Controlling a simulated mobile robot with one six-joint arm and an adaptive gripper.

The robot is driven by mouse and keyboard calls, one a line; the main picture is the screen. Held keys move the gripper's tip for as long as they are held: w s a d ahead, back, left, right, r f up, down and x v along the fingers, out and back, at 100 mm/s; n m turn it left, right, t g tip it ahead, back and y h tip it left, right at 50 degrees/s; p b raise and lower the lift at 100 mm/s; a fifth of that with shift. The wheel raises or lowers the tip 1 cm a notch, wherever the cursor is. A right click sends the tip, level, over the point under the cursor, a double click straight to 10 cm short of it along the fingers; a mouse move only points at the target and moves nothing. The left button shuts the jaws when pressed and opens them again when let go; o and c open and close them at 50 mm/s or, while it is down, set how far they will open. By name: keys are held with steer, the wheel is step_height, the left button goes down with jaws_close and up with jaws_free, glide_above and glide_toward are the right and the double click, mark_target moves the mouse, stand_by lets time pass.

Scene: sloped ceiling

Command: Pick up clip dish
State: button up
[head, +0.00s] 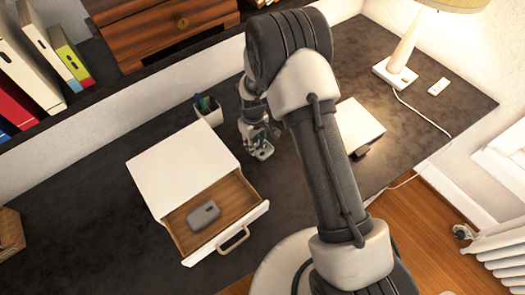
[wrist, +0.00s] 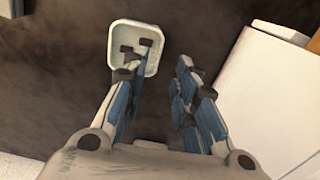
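The clip dish (head: 266,153) is a small, pale green, square dish on the dark desk, right of the white drawer box. In the wrist view the clip dish (wrist: 151,63) shows at the top, left of centre, with a few dark clips in it. My gripper (head: 260,140) is low over the desk at the dish and partly covers it. In the wrist view my gripper (wrist: 157,75) has its blue-sided fingers apart with nothing held between them. The right finger is clear of the dish.
A white drawer box (head: 181,158) stands left with its drawer open and a grey object (head: 203,215) inside. A pen cup (head: 209,112) stands behind it. A white flat box (head: 358,127) and a lamp (head: 402,50) are right.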

mark_target(257, 154)
steer(key=f, duration=0.3)
steer(key=f+b, duration=0.1)
steer(key=shift+s+d+f, duration=0.15)
steer(key=shift+s+d, duration=0.05)
steer(key=shift+d, duration=0.05)
steer(key=shift+f, duration=0.45)
steer(key=shift+c, duration=0.2)
jaws_close()
